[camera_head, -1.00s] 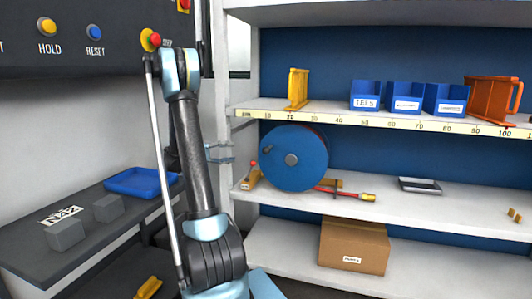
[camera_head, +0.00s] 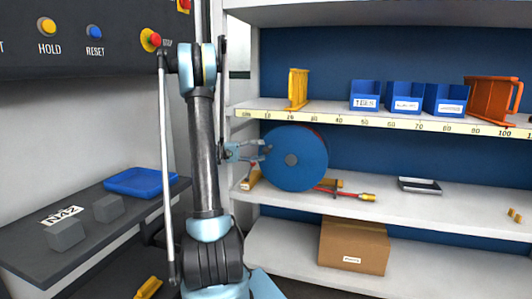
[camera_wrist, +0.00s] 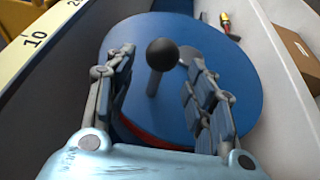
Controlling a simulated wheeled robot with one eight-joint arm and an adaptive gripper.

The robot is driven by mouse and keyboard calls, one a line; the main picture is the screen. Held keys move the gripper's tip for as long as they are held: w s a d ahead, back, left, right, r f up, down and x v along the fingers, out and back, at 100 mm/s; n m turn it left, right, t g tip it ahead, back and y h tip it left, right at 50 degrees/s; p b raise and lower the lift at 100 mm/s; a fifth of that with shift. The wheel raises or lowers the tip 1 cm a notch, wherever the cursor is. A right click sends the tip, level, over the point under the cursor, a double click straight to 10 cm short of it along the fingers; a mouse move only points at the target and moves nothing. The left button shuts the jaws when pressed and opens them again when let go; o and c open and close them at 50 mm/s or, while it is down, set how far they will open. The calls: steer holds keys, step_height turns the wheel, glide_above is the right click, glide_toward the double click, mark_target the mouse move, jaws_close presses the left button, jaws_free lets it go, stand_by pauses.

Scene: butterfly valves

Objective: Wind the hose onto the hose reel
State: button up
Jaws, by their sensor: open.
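The blue hose reel (camera_head: 305,160) stands on the middle shelf, its round face toward me with a grey hub. Its crank handle, a black knob on a stem (camera_wrist: 161,55), shows in the wrist view. My gripper (camera_head: 262,148) is at the reel's left edge in the head view. In the wrist view my gripper (camera_wrist: 155,75) is open, with one finger on each side of the knob and stem. I cannot tell whether either finger touches it. A red line, perhaps the hose (camera_head: 335,192), runs from behind the reel to a yellow and red end piece (camera_head: 368,197).
Blue bins (camera_head: 405,97), a yellow frame (camera_head: 298,90) and an orange crate (camera_head: 493,98) stand on the shelf above. A grey tray (camera_head: 419,185) lies to the right of the reel. A cardboard box (camera_head: 353,245) sits below.

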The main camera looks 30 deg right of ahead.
mark_target(267, 150)
steer(key=shift+x, duration=1.95)
jaws_close()
